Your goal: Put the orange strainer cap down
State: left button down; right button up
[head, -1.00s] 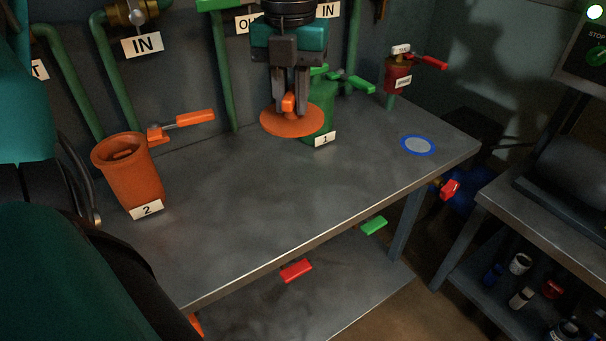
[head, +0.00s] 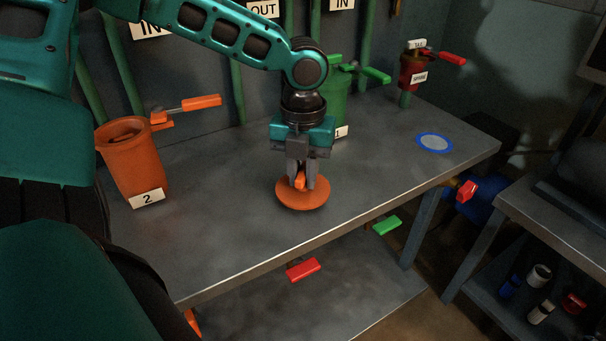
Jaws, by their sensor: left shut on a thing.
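The orange strainer cap (head: 302,196) is a round disc with a small knob on top, in the middle of the head view. My left gripper (head: 301,182) points down and is shut on the cap's knob. The cap is at or just above the grey table top; I cannot tell if it touches. The orange strainer body (head: 135,165), labelled 2, stands open at the table's left. My right gripper is not in view.
A green strainer (head: 335,105) stands behind my left gripper, and a red one (head: 412,72) at the back right. A blue-rimmed disc (head: 434,142) lies on the right of the table (head: 235,225). The table's front middle is clear.

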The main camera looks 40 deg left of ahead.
aim_at(303, 169)
pick_arm(q)
jog(key=shift+f, duration=0.6)
jog(key=shift+f, duration=0.1)
jog(key=c, duration=1)
grip_release()
notch_tip(303, 169, up, 12)
jog(key=p, duration=0.3)
jog(key=shift+p, duration=0.35)
